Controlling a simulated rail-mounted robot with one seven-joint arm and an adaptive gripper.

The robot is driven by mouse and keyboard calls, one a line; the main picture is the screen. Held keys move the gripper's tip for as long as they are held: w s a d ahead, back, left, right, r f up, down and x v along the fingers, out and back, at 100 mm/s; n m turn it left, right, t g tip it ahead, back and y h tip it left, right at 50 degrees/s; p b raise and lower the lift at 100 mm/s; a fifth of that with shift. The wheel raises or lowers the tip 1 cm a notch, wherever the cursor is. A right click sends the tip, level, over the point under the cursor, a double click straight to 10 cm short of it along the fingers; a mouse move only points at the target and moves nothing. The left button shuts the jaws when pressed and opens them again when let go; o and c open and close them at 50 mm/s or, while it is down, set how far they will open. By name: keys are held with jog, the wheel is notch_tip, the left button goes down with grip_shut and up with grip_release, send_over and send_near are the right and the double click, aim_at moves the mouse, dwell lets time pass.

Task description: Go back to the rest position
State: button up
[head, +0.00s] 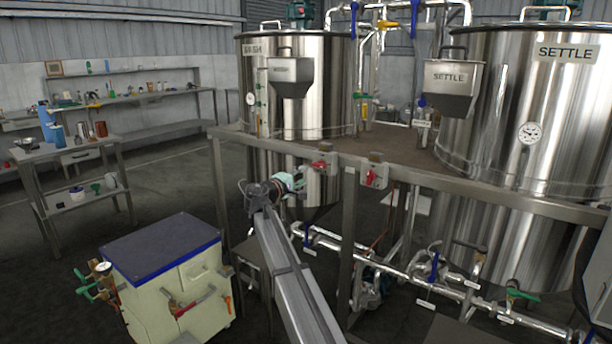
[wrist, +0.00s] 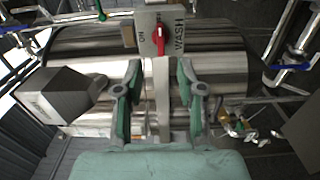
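My gripper (head: 292,183) is in the middle of the head view, at the end of my arm, just left of and below a red-handled switch box (head: 322,162) on the platform rail. In the wrist view my gripper (wrist: 159,75) has its two green-padded fingers apart, with nothing held between them. Beyond the fingertips is a grey switch box (wrist: 163,32) with a red knob, marked ON and WASH. The knob appears clear of the fingers.
A steel tank (head: 300,90) stands behind the rail (head: 450,182), and a SETTLE tank (head: 540,110) stands at right. A second red switch (head: 374,172) is on the rail. Pipes (head: 400,268) run low at right. A blue-topped cabinet (head: 160,247) stands front left. Open floor lies at left.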

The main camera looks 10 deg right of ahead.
dwell(0.3)
jog(key=s+d+f+m+g+y, duration=0.15)
jog(key=s+f, duration=0.45)
jog(key=f, duration=0.6)
jog(key=s+d+f+m+g+y, duration=0.1)
jog(key=s+f+g+y, duration=0.15)
jog(key=s+f, duration=0.6)
jog(key=s+d+f+m+g+y, duration=0.1)
jog(key=s+f+m+g, duration=0.15)
jog(key=f, duration=1.25)
jog(key=s+d+f+g+y, duration=0.3)
jog(key=s+f+g, duration=0.3)
jog(key=s+f, duration=1.45)
jog(key=s+f+m+g+y, duration=0.1)
jog(key=s+f+g, duration=0.25)
jog(key=s, duration=1.15)
jog(key=s+f+m+g+y, duration=0.2)
jog(key=s+f, duration=0.3)
jog(key=s, duration=0.9)
jog(key=s+f+m+g+y, duration=0.1)
jog(key=s+f+g, duration=0.25)
jog(key=s, duration=1.15)
notch_tip(320, 180, up, 14)
jog(key=w+d+t+p, duration=0.1)
jog(key=p, duration=1.4)
jog(key=shift+w+p, duration=0.2)
jog(key=shift+p, duration=0.1)
jog(key=shift+f+t, duration=0.1)
jog(key=shift+t, duration=0.15)
